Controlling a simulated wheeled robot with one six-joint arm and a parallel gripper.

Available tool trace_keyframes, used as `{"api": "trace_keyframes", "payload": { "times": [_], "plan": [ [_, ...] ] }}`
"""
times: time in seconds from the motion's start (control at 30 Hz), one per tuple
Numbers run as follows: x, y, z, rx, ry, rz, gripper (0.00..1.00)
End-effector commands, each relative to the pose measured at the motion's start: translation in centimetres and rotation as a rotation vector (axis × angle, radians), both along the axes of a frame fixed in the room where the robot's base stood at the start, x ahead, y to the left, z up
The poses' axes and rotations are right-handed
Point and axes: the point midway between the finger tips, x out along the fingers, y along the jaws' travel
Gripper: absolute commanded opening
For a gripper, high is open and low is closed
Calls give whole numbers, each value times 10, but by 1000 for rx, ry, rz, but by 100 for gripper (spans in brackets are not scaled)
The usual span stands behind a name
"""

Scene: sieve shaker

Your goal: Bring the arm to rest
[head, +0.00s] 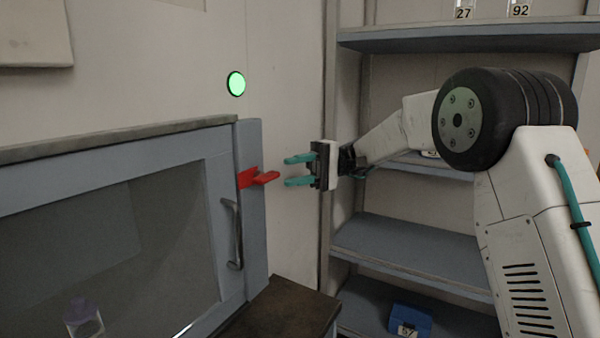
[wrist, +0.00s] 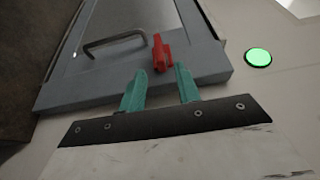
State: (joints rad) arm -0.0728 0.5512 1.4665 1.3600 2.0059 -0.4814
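My gripper (head: 300,170) has two teal fingers, spread apart with nothing between them. In the head view it is in mid-air, just right of a red latch (head: 259,178) on the edge of a blue-grey cabinet (head: 253,215), and points at it with a gap. In the wrist view the gripper (wrist: 160,88) shows at the bottom, with the red latch (wrist: 161,53) beyond the fingertips, and the fingers look apart from it. My arm reaches in from the right.
The cabinet's glass door has a metal handle (head: 231,235) and looks closed. A container with a purple lid (head: 83,316) is behind the glass. A green light (head: 236,84) glows on the wall. Shelves (head: 410,245) stand behind my arm, with a blue bin (head: 409,322) low down.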

Motion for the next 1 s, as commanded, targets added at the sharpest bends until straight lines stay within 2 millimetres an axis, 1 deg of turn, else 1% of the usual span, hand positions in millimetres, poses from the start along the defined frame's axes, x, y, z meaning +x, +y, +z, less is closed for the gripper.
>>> {"api": "trace_keyframes", "payload": {
  "times": [0.07,0.13,0.2,0.27,0.3,0.4,0.47,0.57,0.67,0.8,1.0],
  "plan": [
    [2,1,-3,-25,16,-14,33],
    [3,2,-15,-86,38,-28,33],
    [1,2,-34,-153,70,-37,33],
    [-6,0,-51,-230,99,-46,33],
    [-15,-3,-63,-303,117,-53,33],
    [-44,-14,-81,-480,131,-76,33],
    [-62,-23,-88,-570,128,-88,33],
    [-92,-41,-97,-715,110,-115,33],
    [-128,-63,-103,-862,71,-147,33],
    [-182,-100,-110,-1062,-10,-200,33],
    [-251,-151,-119,-1287,-158,-285,33]
  ]
}}
